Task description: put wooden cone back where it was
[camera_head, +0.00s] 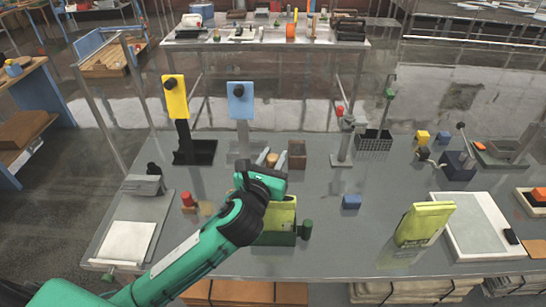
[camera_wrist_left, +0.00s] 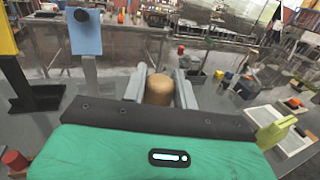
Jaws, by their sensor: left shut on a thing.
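The wooden cone (camera_wrist_left: 158,90) shows in the left wrist view as a brown rounded piece between the two grey fingers of my left gripper (camera_wrist_left: 160,92). The fingers are shut on it. In the head view my left gripper (camera_head: 266,160) is over the middle of the grey table, and its green wrist hides much of what it holds. I cannot tell how far the cone is above the table. My right gripper is not in view.
A brown block (camera_head: 297,154) stands just right of the gripper. Yellow (camera_head: 175,97) and blue (camera_head: 241,101) upright panels stand behind. A green box (camera_head: 275,238) lies below my wrist.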

